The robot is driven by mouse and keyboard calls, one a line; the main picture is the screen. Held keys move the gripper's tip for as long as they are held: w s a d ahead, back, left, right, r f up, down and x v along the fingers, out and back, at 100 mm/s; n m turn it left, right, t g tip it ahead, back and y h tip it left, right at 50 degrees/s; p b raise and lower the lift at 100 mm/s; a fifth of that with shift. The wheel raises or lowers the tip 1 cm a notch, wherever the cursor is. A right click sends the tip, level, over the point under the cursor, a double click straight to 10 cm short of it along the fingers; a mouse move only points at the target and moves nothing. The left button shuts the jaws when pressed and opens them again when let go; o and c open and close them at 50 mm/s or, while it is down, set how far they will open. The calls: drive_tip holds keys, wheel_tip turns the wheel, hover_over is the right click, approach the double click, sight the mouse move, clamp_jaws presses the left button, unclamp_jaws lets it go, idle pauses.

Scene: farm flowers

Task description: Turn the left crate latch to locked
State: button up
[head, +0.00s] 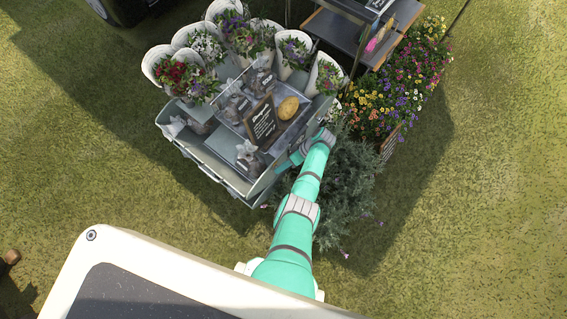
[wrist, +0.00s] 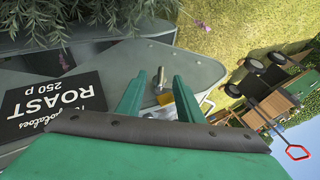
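The grey-green crate (head: 222,178) stands at the upper middle of the head view. My arm reaches to its right side, where my gripper (head: 284,164) is small and partly hidden. In the wrist view, my gripper (wrist: 158,88) shows two green fingers held apart. A small metal pin or lever (wrist: 160,76), possibly the latch, stands on the grey-green panel (wrist: 115,62) between the fingertips, with visible gaps to both. A small yellow and white label (wrist: 165,99) lies just below it. I cannot tell which latch this is or its setting.
A black sign reading "ROAST" (wrist: 55,107) is left of the fingers. Bagged goods and a chalkboard sign (head: 263,122) sit on the crate, with flower buckets (head: 160,62) behind. A leafy bush (head: 345,190) stands close right of my arm. Open grass (head: 90,160) lies left.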

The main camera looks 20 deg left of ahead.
drive_tip(key=v, duration=1)
